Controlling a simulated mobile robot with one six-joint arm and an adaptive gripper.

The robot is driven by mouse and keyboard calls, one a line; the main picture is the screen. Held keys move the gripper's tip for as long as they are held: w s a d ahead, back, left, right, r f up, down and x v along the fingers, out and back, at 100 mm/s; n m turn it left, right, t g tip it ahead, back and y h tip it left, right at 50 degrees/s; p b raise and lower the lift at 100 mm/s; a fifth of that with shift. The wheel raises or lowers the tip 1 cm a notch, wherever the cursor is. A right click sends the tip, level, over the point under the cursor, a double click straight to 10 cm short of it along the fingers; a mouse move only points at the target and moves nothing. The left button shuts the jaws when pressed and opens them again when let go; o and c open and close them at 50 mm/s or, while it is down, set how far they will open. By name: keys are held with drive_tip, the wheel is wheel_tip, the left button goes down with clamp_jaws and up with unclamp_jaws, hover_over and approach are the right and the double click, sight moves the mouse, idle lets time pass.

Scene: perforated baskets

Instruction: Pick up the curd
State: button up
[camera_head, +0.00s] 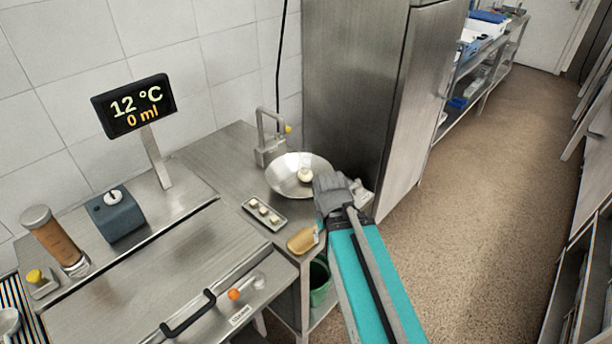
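Several small pale pieces, which look like curd (264,211), lie in a row on a small metal tray on the steel counter. Another pale, rounded piece (305,174) shows in a shallow metal bowl (284,181) behind the tray; whether it is curd or something else is too small to tell. My gripper (325,188) is at the right edge of the bowl in the picture, to the right of the tray. Its fingers are small and partly hidden by its own grey body, so its opening does not show.
A tan, board-like object (302,240) lies at the counter's front edge near my arm. A steel tap (268,140) stands behind the bowl, and a tall steel cabinet (355,85) rises beyond. A display (134,105) reads 12 °C and 0 ml. Open floor lies right.

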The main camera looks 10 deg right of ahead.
drive_tip(key=o, duration=0.4)
drive_tip(key=shift+w+r, duration=0.1)
drive_tip(key=shift+w, duration=0.2)
drive_tip(key=shift+o, duration=0.2)
drive_tip(key=w+r+m+p, duration=0.3)
drive_tip(key=w+m, duration=0.1)
drive_tip(key=w, duration=0.2)
drive_tip(key=w+r+m+t+p, duration=0.1)
drive_tip(key=w+r+m+p, duration=0.1)
drive_tip(key=w+m, duration=0.3)
drive_tip(key=shift+w+a+r+p, duration=0.2)
drive_tip(key=shift+w+r+p, duration=0.25)
drive_tip(key=shift+w, duration=0.6)
drive_tip(key=m+t+p, duration=0.1)
drive_tip(key=m+p, duration=0.4)
drive_tip(key=m, duration=0.4)
approach(305, 172)
drive_tip(key=s+r, duration=0.1)
drive_tip(key=r, duration=0.1)
drive_tip(key=shift+w+a+m, duration=0.15)
drive_tip(key=shift+w+m, duration=0.1)
drive_tip(key=shift+m, duration=0.35)
drive_tip(key=shift+f+t, duration=0.25)
drive_tip(key=shift+t, duration=0.05)
drive_tip(key=b+x, duration=0.8)
drive_tip(key=shift+f+b, duration=0.2)
drive_tip(key=shift+b, duration=0.1)
drive_tip(key=shift+f, duration=0.1)
drive_tip(key=b+x, duration=0.5)
drive_tip(key=shift+d, duration=0.25)
